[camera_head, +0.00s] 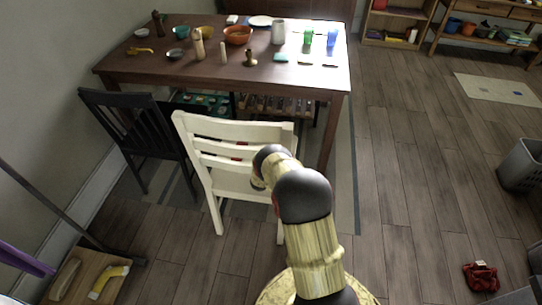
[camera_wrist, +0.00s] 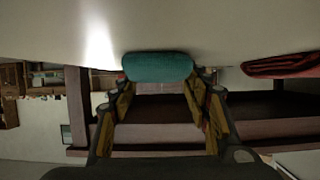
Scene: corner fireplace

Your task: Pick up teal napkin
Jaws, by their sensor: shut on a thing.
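The teal napkin (camera_wrist: 157,67) looks like a rounded, rolled or folded bundle in the wrist view. It lies against a pale surface, which seems to be the seat of the white chair (camera_head: 215,150). My gripper (camera_wrist: 162,82) has one finger at each end of the napkin and is shut on it. In the head view my arm reaches to the white chair, and its end and the napkin are hidden. The wrist picture seems upside down, with the pale surface at the top. I cannot tell whether the napkin touches that surface.
A red cloth (camera_wrist: 282,65) lies on the pale surface beside the napkin. The brown table (camera_head: 180,66) behind the chair holds bowls, cups and a small light teal item (camera_head: 281,57). A black chair (camera_head: 133,125) stands at left. The floor at right is mostly clear.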

